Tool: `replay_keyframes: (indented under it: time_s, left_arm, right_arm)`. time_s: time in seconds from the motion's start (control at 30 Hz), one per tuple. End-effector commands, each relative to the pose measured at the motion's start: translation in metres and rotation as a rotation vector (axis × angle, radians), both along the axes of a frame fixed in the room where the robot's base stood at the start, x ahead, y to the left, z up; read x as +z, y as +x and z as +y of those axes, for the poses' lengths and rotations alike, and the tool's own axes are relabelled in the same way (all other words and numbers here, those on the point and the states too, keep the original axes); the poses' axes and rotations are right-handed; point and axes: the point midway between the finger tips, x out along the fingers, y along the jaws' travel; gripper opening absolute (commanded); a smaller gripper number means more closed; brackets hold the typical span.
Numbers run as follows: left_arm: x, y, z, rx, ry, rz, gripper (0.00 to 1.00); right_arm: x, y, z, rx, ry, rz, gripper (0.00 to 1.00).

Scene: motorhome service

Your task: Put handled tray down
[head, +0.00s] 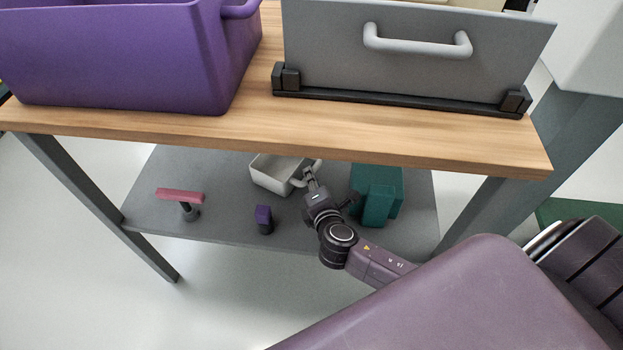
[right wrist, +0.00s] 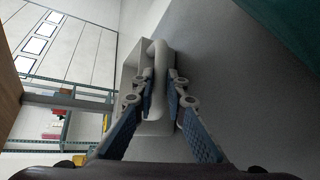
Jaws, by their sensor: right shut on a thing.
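The handled tray (head: 275,176) is a small light grey tray at the lower shelf under the wooden table. Its handle faces my right gripper (head: 311,173), which reaches in from the right. In the right wrist view the two fingers (right wrist: 160,95) are shut on the tray's handle (right wrist: 158,70). The tray body (right wrist: 132,72) shows behind the handle. It looks level and at or close above the shelf; I cannot tell whether it touches. My left gripper is not in view.
The grey lower shelf (head: 230,224) also holds a pink-topped tool (head: 181,196), a small purple and black item (head: 264,219) and a teal box (head: 377,195) right of the gripper. The wooden tabletop (head: 250,129) overhangs it, carrying a purple bin (head: 120,60) and a grey handled panel (head: 400,70).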

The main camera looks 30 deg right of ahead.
Motion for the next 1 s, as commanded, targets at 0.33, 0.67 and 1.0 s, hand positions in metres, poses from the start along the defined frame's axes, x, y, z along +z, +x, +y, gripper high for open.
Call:
replay_keyframes:
  time_s: [0.33, 0.67, 1.0]
  left_arm:
    - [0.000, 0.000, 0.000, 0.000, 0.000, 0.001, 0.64]
    - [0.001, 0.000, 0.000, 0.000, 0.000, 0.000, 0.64]
    - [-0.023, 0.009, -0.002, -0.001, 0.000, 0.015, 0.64]
  right_arm:
    - [0.000, 0.000, 0.000, 0.000, 0.000, 0.001, 0.30]
    - [0.002, -0.003, 0.001, 0.001, 0.001, 0.001, 0.30]
    - [0.023, -0.058, 0.015, 0.001, 0.003, 0.004, 0.30]
